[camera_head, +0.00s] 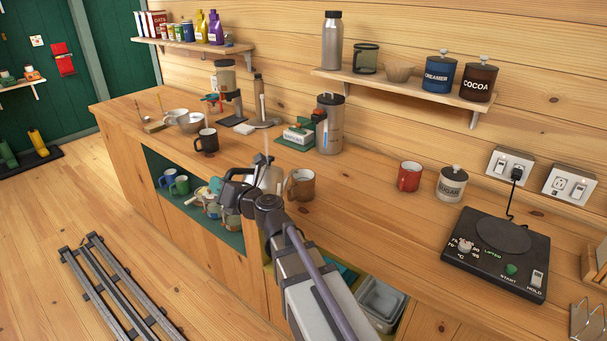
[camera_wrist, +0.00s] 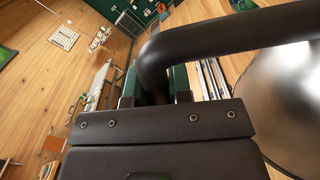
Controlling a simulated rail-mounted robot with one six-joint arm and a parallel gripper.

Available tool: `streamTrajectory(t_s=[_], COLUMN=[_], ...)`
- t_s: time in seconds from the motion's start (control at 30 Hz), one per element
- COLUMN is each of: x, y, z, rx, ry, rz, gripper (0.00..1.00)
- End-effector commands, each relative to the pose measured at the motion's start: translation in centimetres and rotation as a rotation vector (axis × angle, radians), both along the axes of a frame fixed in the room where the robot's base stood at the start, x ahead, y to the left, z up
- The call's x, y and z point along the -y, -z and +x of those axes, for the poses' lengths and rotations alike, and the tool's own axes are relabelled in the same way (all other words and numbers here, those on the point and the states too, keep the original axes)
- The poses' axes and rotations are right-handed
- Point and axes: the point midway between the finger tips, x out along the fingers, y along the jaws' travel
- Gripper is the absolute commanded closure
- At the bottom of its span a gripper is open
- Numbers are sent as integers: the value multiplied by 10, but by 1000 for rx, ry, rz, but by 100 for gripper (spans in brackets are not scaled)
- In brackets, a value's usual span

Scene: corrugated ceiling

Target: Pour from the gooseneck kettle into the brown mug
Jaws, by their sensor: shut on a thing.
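The steel gooseneck kettle (camera_head: 270,178) is at the front part of the counter, held by its black handle. Its rounded steel body fills the right side of the wrist view (camera_wrist: 285,105), with the dark handle (camera_wrist: 215,38) arching across the top. My gripper (camera_wrist: 157,92) is shut on the handle; it also shows in the head view (camera_head: 232,186), left of the kettle body. The brown mug (camera_head: 301,187) stands upright on the counter just right of the kettle. My arm hides the kettle's lower part, and I cannot tell its exact tilt or height.
A red mug (camera_head: 409,176), a sugar jar (camera_head: 451,184) and a black heating base (camera_head: 496,252) stand to the right. A black mug (camera_head: 207,141) and a tall steel canister (camera_head: 329,125) stand behind. The counter between the brown and red mugs is clear.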

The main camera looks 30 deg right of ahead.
Motion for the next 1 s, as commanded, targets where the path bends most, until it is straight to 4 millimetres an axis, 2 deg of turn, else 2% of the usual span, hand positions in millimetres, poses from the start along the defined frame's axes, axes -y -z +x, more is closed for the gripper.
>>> streamTrajectory(t_s=[1.0], x=[10], y=[-16], z=[5], rx=[-24], ry=[0], rz=[51], gripper=[100])
